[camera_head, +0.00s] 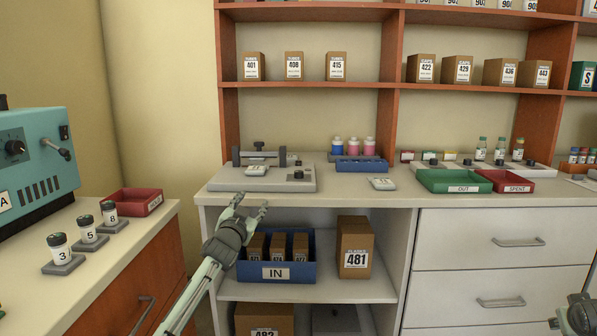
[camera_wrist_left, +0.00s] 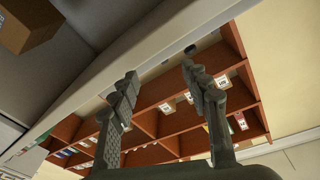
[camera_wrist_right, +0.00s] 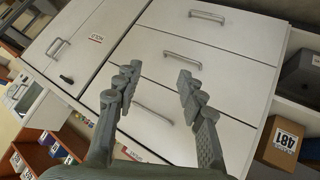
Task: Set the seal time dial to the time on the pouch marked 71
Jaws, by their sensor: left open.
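A grey sealer-like device (camera_head: 250,182) with a raised bar stands on the white counter at centre left. A small dark dial (camera_head: 298,174) sits on its right part; its setting is too small to read. A small pale pouch-like item (camera_head: 382,183) lies on the counter to the right; its marking is not clearly legible. My left gripper (camera_head: 251,207) is open and empty, in front of and below the counter edge near the device; it also shows in the left wrist view (camera_wrist_left: 159,72). My right gripper (camera_wrist_right: 157,76) is open and empty before the drawers.
A blue IN bin (camera_head: 277,274) with boxes and a box marked 481 (camera_head: 355,248) stand on the shelf below. A teal machine (camera_head: 38,160) stands left.

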